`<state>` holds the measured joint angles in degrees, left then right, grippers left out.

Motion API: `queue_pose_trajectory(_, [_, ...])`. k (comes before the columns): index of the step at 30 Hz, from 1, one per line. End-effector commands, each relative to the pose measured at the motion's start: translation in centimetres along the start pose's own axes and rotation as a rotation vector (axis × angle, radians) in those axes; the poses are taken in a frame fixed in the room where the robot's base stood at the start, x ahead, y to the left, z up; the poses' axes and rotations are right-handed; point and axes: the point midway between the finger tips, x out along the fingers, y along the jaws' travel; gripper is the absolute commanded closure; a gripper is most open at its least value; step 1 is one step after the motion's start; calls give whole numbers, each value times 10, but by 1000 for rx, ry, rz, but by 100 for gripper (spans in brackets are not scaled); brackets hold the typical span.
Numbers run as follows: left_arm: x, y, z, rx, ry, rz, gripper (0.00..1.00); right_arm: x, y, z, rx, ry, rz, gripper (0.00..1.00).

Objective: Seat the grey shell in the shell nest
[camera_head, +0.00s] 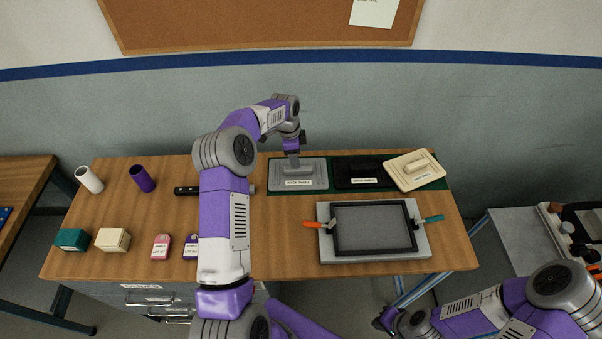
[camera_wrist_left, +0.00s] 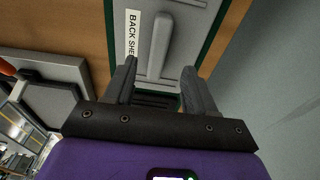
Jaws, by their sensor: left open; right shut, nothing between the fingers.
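The grey shell (camera_head: 312,181) lies on the green mat at the back of the bench, with a raised bar handle and a white label reading "BACK SHELL". My left gripper (camera_head: 293,153) is open, pointing down over its handle. In the left wrist view, the handle of the grey shell (camera_wrist_left: 159,45) shows in line with the gap between the open fingers (camera_wrist_left: 159,68); I cannot tell how far the tips reach beside it. The likely shell nest (camera_head: 372,228), a light block with a dark framed panel, is at front right. My right gripper (camera_head: 382,322) is shut and empty, low in front of the bench.
A black shell (camera_head: 356,169) and a tilted cream shell (camera_head: 412,177) lie to the right on the green mat (camera_head: 437,184). Orange (camera_head: 314,225) and teal (camera_head: 433,218) handles flank the nest. Cylinders and small boxes stand at left. My left arm crosses the bench.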

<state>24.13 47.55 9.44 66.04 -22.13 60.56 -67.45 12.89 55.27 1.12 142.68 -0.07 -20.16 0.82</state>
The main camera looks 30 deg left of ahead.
Motion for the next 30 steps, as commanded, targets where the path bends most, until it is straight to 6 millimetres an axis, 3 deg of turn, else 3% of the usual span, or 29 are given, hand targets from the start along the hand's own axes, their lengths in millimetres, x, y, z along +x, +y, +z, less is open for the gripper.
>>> queue_pose_trajectory(13, [58,0,-3,-2,-1,2,45,-7,-3,0,0,0,0,100])
queue_pose_trajectory(22, [63,-1,-3,-2,-1,-2,45,-7,-3,0,0,0,0,100])
queue_pose_trajectory(23, [63,-1,-3,-2,-1,-1,46,-7,-3,0,0,0,0,100])
queue_pose_trajectory(30, [63,-1,-3,-1,-1,-1,83,-7,-3,0,0,0,0,100])
